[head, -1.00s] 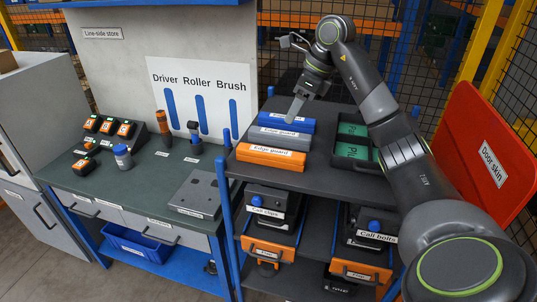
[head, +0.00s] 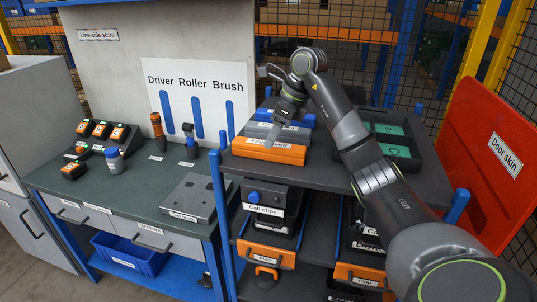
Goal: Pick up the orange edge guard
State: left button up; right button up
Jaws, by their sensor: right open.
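The orange edge guard (head: 290,153) lies at the front of the top shelf, its white label facing me. A grey edge guard (head: 297,134) lies right behind it, and a blue one (head: 304,121) lies behind that. A finger covers part of the orange guard's label and part of the grey guard. I cannot tell whether the fingertip touches the orange guard. My left gripper is not in view.
A black tray with green parts (head: 393,150) stands right of the guards on the shelf (head: 315,172). Blue posts rise at the shelf corners. A red door skin (head: 480,150) leans at right. The workbench (head: 135,180) at left holds tools.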

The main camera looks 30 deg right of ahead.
jog(key=shift+w+a+f+b, duration=0.1)
jog(key=shift+f+b, duration=0.45)
jog(key=shift+b+x, duration=0.9)
jog(key=shift+x, duration=0.05)
jog(key=shift+w+p+x, duration=0.2)
jog(key=shift+p+x, duration=0.1)
jog(key=shift+x, duration=0.75)
jog(key=shift+s+r, duration=0.1)
jog(key=shift+s, duration=0.05)
jog(key=shift+c, duration=1.3)
jog(key=c, duration=0.8)
jog(key=shift+r, duration=0.1)
jog(key=shift+c, duration=0.2)
